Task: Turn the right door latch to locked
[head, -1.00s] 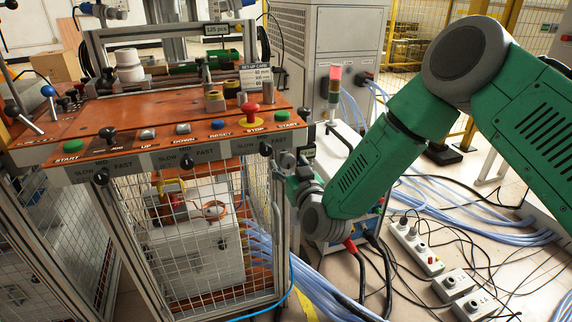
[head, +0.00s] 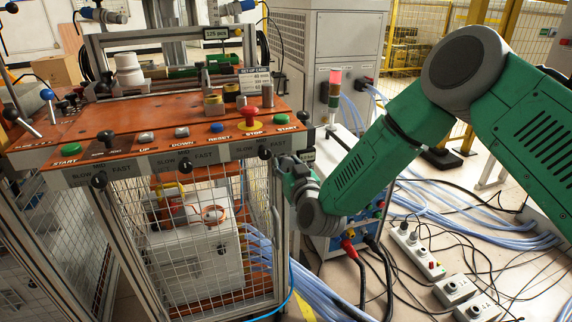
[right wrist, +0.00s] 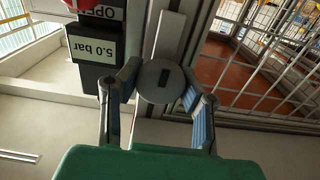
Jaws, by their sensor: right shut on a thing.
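The right door latch shows in the right wrist view as a round grey knob (right wrist: 160,84) with a short dark mark on its face. The fingers of my right gripper (right wrist: 162,92) stand on both sides of the knob and are shut on it. In the head view my right gripper (head: 287,167) is at the right front post of the machine frame, below the control panel. The latch cannot be made out there, and the fingertips are small. My left gripper is in neither view now.
The orange control panel (head: 130,130) with buttons and black knobs overhangs the wire mesh door (head: 200,255). An upside-down "5.0 bar" display (right wrist: 93,45) is beside the latch in the wrist view. Cables and socket boxes (head: 415,245) lie on the floor at right.

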